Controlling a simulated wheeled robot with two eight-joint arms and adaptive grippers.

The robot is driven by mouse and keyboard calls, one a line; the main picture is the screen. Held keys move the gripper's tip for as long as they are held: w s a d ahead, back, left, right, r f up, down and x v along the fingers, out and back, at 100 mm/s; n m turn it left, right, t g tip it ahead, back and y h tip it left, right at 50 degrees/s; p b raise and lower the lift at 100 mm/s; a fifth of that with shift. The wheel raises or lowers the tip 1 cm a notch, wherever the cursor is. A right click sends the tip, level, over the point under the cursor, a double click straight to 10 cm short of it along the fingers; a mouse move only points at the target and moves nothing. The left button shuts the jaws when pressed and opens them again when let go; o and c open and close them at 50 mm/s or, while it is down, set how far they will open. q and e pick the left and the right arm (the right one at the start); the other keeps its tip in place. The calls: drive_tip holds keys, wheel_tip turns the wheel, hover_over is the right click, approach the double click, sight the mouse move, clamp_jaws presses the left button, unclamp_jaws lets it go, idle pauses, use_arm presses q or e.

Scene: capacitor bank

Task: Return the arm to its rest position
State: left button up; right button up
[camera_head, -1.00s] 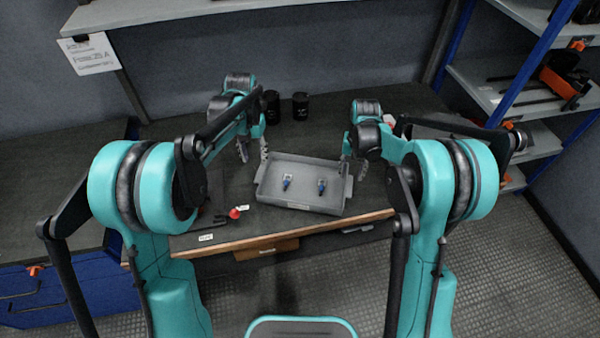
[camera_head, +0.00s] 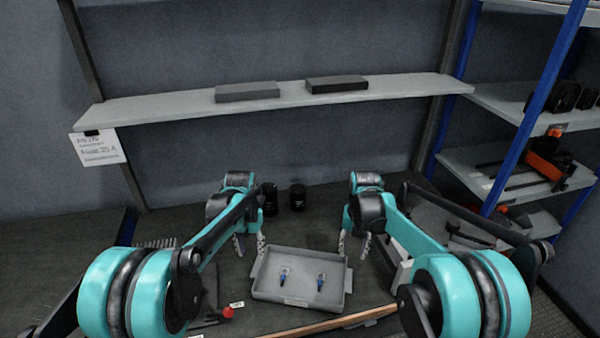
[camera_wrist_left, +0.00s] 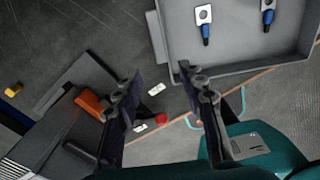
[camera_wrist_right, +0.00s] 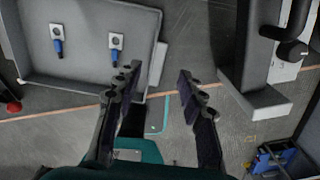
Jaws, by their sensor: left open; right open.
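The arms' work area holds a grey tray (camera_head: 303,268) with two blue-sleeved metal lugs, a left one (camera_head: 284,277) and a right one (camera_head: 320,282). My left gripper (camera_head: 250,245) is open and empty near the tray's left handle. In the left wrist view, its fingers (camera_wrist_left: 160,76) stand apart with nothing between them, beside the tray (camera_wrist_left: 240,66). My right gripper (camera_head: 354,245) is open and empty near the tray's right handle. In the right wrist view, its fingers (camera_wrist_right: 160,73) are apart and empty, with the tray (camera_wrist_right: 85,83) at upper left.
Two black cylinders (camera_head: 297,198) stand on the bench behind the tray. A grey shelf (camera_head: 180,104) with two flat boxes hangs above. A red knob (camera_head: 228,312) lies at the tray's front left. Blue-posted shelving (camera_head: 536,98) stands at the right.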

use_arm(q)
drive_tip(key=s+a+r+m+t, duration=0.25)
drive_tip(key=s+r+m, duration=0.65)
drive_tip(key=s+m, duration=0.45)
use_arm(e)
drive_tip(key=s+d+r+m+t, duration=0.25)
drive_tip(key=s+r+m, duration=0.65)
drive_tip(key=s+m, duration=0.45)
use_arm(q)
drive_tip(key=s+f+m+t, duration=0.1)
drive_tip(key=s+m+t, duration=0.3)
drive_tip(key=s+m, duration=0.7)
drive_tip(key=m, duration=0.9)
drive_tip(key=shift+s+f+t, duration=0.2)
drive_tip(key=shift+f+t, duration=0.15)
use_arm(e)
drive_tip(key=s+f+m+t, duration=0.1)
drive_tip(key=s+m, duration=0.4)
drive_tip(key=m, duration=0.5)
drive_tip(key=s+f+m+t, duration=0.1)
drive_tip(key=s+m+t, duration=0.2)
drive_tip(key=s+m, duration=0.3)
drive_tip(key=m, duration=0.4)
drive_tip(key=shift+s+d+t, duration=0.15)
drive_tip(key=shift+t, duration=0.2)
